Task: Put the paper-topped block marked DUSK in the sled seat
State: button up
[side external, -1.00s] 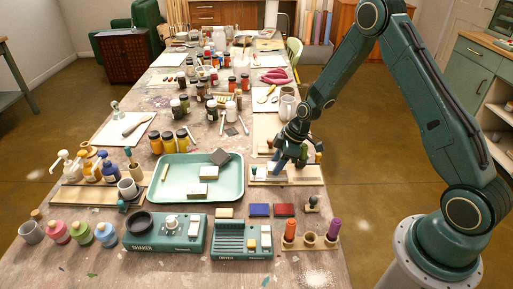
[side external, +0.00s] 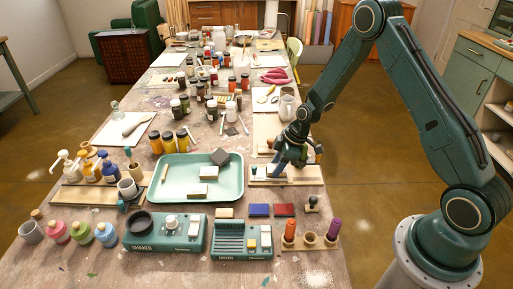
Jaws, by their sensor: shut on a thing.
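My gripper (side external: 281,165) is at the wooden sled board (side external: 306,181) right of the tray, pointing down. It is shut on a small block, mostly hidden by the fingers; I cannot read any marking on it. A pale-topped block (side external: 209,173) and another pale-topped block (side external: 200,189) lie in the mint-green tray (side external: 234,194). Their lettering is too small to read. The sled seat itself is hidden or too small to make out under my gripper.
A dark block (side external: 220,157) lies in the tray's upper right. The shaker (side external: 165,234) and dryer (side external: 241,240) stand in front. Pump bottles (side external: 108,169) stand left of the tray.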

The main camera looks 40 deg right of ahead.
jog(key=shift+f, duration=0.2)
dwell(0.6)
jog(key=o, duration=1.5)
jog(key=shift+r, duration=0.2)
jog(key=shift+r, duration=3.85)
